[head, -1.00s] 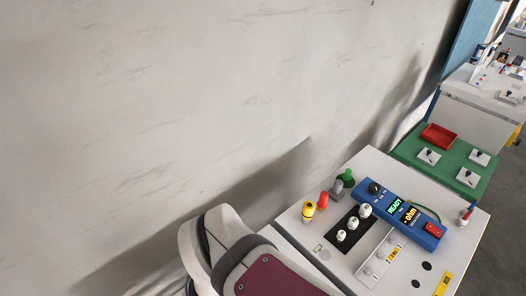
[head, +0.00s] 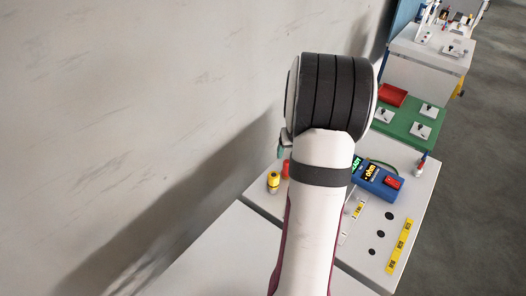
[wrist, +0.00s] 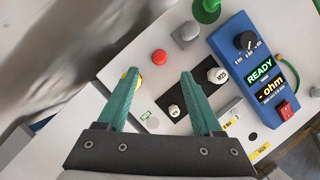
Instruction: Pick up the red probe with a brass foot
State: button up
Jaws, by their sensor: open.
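A small red upright piece (head: 286,168), which looks like the red probe, stands on the white bench beside a yellow one; my arm partly covers it in the head view. In the wrist view its round red top (wrist: 159,57) shows just beyond and between my fingertips. Its foot is hidden, so I cannot see any brass. My gripper (wrist: 160,75) has its two teal fingers apart with nothing held between them. The yellow piece (head: 273,181) is mostly behind the left finger in the wrist view (wrist: 126,78).
A grey block (wrist: 185,36), a green knob (wrist: 207,10) and a blue ohm meter (wrist: 252,65) stand beyond. A pale wall (head: 130,120) rises close on the left.

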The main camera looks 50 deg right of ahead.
jog(key=x, duration=1.2)
jog(key=shift+s+a+f, duration=0.2)
jog(key=shift+s+a, duration=0.05)
grip_shut()
